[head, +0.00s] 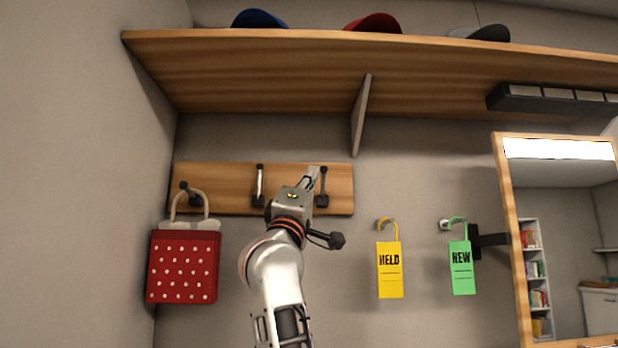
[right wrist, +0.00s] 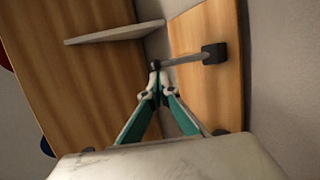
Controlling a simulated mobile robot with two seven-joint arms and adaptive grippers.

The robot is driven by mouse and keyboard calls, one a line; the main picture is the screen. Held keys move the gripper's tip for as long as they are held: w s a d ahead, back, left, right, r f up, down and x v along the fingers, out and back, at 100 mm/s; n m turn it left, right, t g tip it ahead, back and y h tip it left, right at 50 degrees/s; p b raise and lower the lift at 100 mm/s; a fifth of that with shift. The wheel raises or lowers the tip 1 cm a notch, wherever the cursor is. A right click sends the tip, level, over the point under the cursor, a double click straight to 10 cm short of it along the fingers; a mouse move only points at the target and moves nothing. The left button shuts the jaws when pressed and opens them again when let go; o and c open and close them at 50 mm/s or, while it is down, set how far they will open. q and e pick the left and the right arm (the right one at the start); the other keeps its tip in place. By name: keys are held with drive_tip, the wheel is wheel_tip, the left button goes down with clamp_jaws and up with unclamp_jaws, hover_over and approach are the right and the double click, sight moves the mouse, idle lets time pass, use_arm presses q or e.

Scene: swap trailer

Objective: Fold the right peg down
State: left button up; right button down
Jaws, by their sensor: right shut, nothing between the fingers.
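The right peg (head: 324,183) is on the wooden rack board, standing upright above its dark base block (head: 322,201). It also shows in the right wrist view as a grey bar (right wrist: 185,60) running from its dark block (right wrist: 213,53) to the fingertips. My right gripper (head: 313,172) is shut and empty, its tips at the upper, free end of the right peg. In the right wrist view the fingertips (right wrist: 155,72) look close to or touching that end; I cannot tell which. My left gripper is not in view.
The middle peg (head: 260,180) stands upright left of my gripper. A red dotted bag (head: 183,267) hangs at the left peg (head: 188,187). A shelf (head: 250,70) with caps is above. Yellow (head: 389,270) and green (head: 461,268) tags and a mirror (head: 508,220) are at right.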

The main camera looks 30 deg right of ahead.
drive_tip(key=shift+s+a+f+b, duration=0.1)
drive_tip(key=shift+s+f+b, duration=0.1)
drive_tip(key=shift+f, duration=0.4)
drive_tip(key=shift+s+a+f+b, duration=0.1)
drive_tip(key=shift+s+f, duration=0.05)
drive_tip(key=shift+f, duration=0.6)
idle(1.0)
drive_tip(key=v, duration=1.2)
